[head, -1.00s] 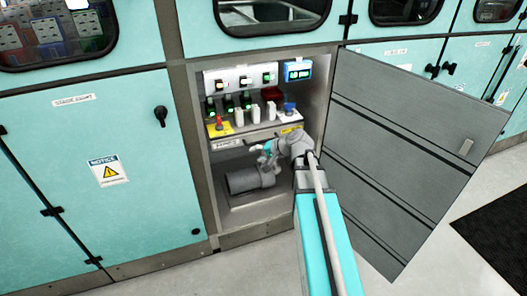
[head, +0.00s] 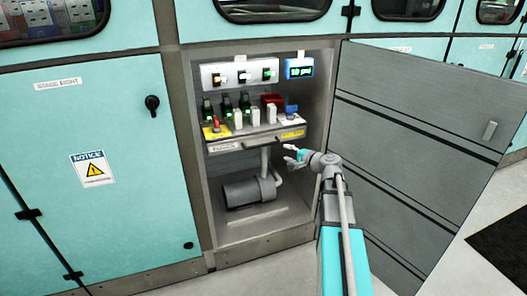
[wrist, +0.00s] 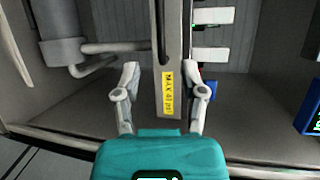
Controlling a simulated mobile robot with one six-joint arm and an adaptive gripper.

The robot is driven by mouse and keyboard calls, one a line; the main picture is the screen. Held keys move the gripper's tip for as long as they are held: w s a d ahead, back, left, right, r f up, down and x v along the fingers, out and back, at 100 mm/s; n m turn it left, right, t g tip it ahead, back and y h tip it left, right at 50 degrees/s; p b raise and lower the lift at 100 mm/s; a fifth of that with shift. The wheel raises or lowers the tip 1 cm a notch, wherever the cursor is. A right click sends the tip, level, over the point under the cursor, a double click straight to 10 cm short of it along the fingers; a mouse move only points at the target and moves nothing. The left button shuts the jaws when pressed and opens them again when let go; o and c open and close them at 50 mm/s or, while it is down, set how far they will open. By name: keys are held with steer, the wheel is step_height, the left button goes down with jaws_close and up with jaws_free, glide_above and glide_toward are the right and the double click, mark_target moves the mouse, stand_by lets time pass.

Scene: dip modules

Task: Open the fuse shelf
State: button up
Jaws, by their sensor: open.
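The fuse shelf (head: 238,144) sits inside the open cabinet and carries a row of small modules. A dark handle (head: 262,144) runs along its front, between a white label and a yellow label. The shelf looks pushed in. My gripper (head: 291,155) is open and empty, just below and in front of the shelf's right end. In the wrist view, the shelf's front edge (wrist: 172,55) with its yellow label appears, turned on its side, between the open fingers of my gripper (wrist: 163,70). I cannot tell whether they touch it.
The cabinet door (head: 410,130) stands open close to the right of my arm. A grey motor-like cylinder (head: 245,192) and pipe stand below the shelf. A row of switches (head: 240,74) and a blue display (head: 299,67) are above. The closed door (head: 75,130) is at left.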

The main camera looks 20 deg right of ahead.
mark_target(264, 145)
stand_by(0.4)
steer(key=b+x, duration=0.2)
steer(key=x, duration=1.1)
steer(key=shift+w+a+f, duration=0.1)
steer(key=shift+w+a, duration=0.05)
steer(key=shift+w, duration=0.2)
jaws_close()
